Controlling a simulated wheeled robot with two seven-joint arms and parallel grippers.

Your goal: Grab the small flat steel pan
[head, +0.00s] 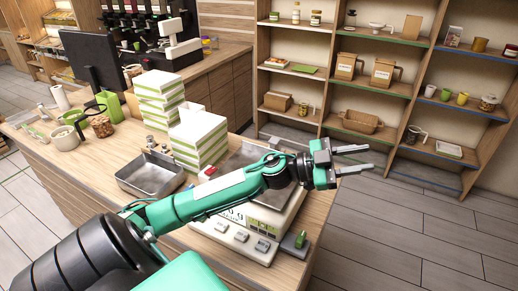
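A flat steel pan (276,199) lies on top of the white scale on the counter, partly hidden behind my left forearm and wrist. Another flat steel surface (235,160) shows just behind my forearm. A deeper rectangular steel basin (150,176) sits in the counter further left, beside a tap. My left gripper (370,158) is open and empty, its two fingers apart and pointing right. It is past the counter's right edge, with floor and shelving behind it. My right gripper is not in view.
Stacked white-and-green boxes (198,140) stand behind my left forearm. The scale (232,236) has a keypad at its front. A monitor (92,60), cups and bowls stand at the left. Wooden shelves (330,60) with goods line the back right. The floor (400,230) at right is clear.

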